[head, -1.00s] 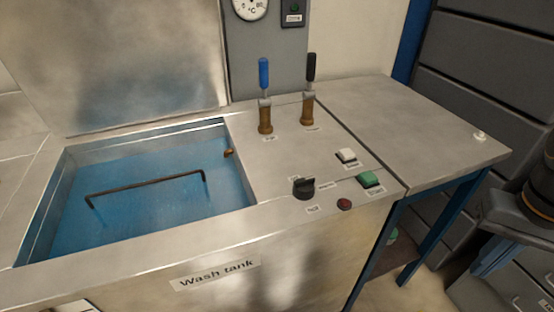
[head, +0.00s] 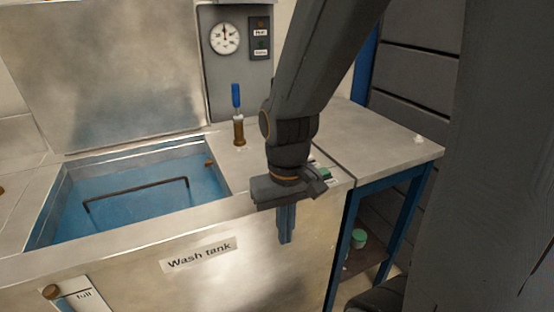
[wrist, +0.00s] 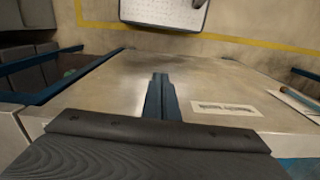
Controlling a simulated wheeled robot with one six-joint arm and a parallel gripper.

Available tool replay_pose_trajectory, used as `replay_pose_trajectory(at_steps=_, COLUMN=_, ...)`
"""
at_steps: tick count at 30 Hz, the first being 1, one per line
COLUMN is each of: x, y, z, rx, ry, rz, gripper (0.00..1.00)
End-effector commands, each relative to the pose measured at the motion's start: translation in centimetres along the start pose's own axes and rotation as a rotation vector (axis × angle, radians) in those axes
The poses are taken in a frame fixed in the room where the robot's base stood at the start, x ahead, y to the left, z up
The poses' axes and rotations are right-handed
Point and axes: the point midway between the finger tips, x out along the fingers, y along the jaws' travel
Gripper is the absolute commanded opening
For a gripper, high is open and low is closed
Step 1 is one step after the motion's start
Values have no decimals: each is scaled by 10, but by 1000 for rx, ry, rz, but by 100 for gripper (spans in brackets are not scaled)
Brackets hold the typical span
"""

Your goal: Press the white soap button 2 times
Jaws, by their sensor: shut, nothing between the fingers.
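The white soap button does not show now; in the head view my arm covers that part of the bench top. A green button (head: 323,173) shows partly just right of my wrist. My gripper (head: 286,240) points down in front of the bench's front panel, with its fingers together and nothing between them. Its tips hang below the level of the top edge. In the wrist view the shut fingers (wrist: 160,80) show against the front panel (wrist: 120,95).
The open wash tank (head: 140,148) with blue liquid lies to the left. A blue-handled lever (head: 237,112) stands behind my wrist. A side table (head: 385,145) adjoins on the right, with a green-lidded jar (head: 359,237) below.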

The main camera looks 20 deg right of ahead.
Motion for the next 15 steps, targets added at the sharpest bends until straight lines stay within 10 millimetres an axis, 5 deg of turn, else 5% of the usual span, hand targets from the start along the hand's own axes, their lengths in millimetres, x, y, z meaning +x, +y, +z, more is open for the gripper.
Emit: replay_pose_trajectory(at_steps=15, x=-11, y=0, z=1, rx=0, ry=7, rz=0, gripper=0)
